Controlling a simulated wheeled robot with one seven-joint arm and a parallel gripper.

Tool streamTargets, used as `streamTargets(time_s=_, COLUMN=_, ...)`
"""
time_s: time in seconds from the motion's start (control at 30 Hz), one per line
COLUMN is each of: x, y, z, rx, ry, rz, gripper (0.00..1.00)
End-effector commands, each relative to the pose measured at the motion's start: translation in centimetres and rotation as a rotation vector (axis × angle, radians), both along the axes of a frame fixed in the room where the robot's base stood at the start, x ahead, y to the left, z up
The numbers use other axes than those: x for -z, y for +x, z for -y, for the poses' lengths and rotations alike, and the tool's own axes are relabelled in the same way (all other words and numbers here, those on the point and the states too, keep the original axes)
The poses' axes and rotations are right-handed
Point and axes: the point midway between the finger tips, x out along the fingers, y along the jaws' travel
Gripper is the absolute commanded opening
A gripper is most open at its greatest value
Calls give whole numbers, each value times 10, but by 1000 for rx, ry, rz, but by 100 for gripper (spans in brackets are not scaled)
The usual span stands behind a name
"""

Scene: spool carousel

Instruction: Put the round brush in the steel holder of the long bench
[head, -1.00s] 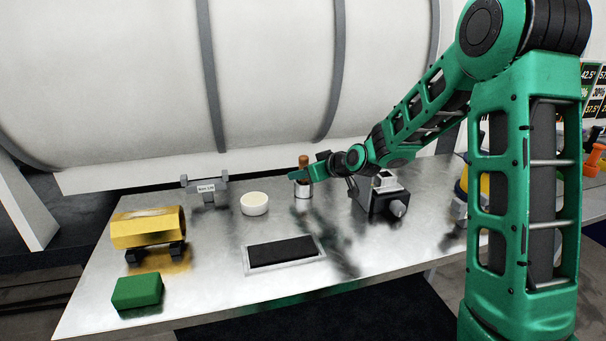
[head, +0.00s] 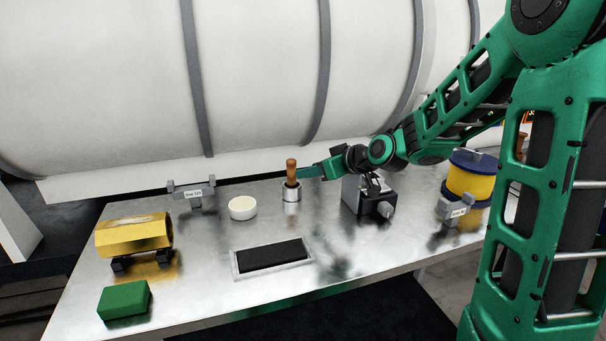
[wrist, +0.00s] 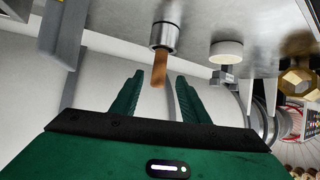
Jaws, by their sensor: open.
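The round brush (head: 291,171) stands upright with its brown wooden handle up and its lower end inside the small steel holder (head: 291,194) on the long bench (head: 200,250). Its bristles are hidden in the holder. My gripper (head: 308,172) is open and just right of the handle in the head view, with nothing between its fingers there. In the wrist view, the handle (wrist: 159,70) shows in the gap between the two fingertips (wrist: 159,76), with the holder (wrist: 164,38) beyond it. I see no finger touching the handle.
A grey device with a knob (head: 375,200) stands close right of the holder. A white round tub (head: 243,208) stands left, and a black-topped tray (head: 271,257) in front. The big white drum (head: 260,80) is behind.

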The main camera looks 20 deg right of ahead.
Motion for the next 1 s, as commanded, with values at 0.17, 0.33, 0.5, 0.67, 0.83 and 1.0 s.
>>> streamTargets(time_s=0.17, x=-5, y=-9, z=4, rx=1, ry=0, rz=0, gripper=41)
streamTargets(time_s=0.33, x=-6, y=-10, z=4, rx=0, ry=0, rz=-1, gripper=41)
streamTargets(time_s=0.5, x=4, y=-32, z=16, rx=30, ry=-33, rz=-84, gripper=41)
streamTargets(time_s=0.67, x=30, y=-103, z=59, rx=168, ry=-94, rz=-328, gripper=41)
streamTargets(time_s=0.83, x=49, y=-218, z=111, rx=425, ry=-94, rz=-643, gripper=41)
streamTargets(time_s=1.0, x=57, y=-332, z=136, rx=685, ry=-15, rz=-911, gripper=41)
